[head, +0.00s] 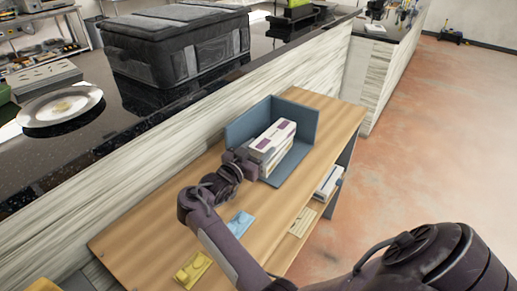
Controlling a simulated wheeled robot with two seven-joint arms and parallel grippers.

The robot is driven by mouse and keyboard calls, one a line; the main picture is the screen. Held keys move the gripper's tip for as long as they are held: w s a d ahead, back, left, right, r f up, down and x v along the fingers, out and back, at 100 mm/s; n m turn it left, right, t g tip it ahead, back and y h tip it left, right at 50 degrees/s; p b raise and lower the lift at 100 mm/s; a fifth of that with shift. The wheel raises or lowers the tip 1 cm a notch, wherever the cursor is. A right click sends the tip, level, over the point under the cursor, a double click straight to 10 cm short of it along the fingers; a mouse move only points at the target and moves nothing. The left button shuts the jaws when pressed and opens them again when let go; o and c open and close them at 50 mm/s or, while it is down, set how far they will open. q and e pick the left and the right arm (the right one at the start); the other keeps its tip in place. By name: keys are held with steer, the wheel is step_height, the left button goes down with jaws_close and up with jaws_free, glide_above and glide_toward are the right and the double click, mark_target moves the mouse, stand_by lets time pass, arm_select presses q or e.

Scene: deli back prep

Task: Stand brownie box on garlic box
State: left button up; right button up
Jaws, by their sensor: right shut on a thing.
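A white box with purple labels (275,134) is inside a blue-grey corner stand on the wooden table. Its lower side shows pale bands, and I cannot tell whether this is one box or two stacked. I cannot read which is the brownie box or the garlic box. My right gripper (246,162) is at the near left end of the white box, shut on it; its fingertips are mostly hidden. Another white box (328,181) with a dark band is low at the table's right edge. My left gripper is not in view.
The blue-grey corner stand (303,122) has upright walls behind the box. A blue item (240,222), a yellow item (193,269) and a cream item (303,221) are on or beside the wooden table (150,222). A dark counter with a black crate (175,45) stands behind.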

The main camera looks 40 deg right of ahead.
steer(key=shift+a+f, duration=0.1)
steer(key=shift+f, duration=0.05)
stand_by(0.6)
steer(key=o, duration=1.1)
steer(key=shift+o, duration=0.2)
steer(key=shift+a, duration=0.15)
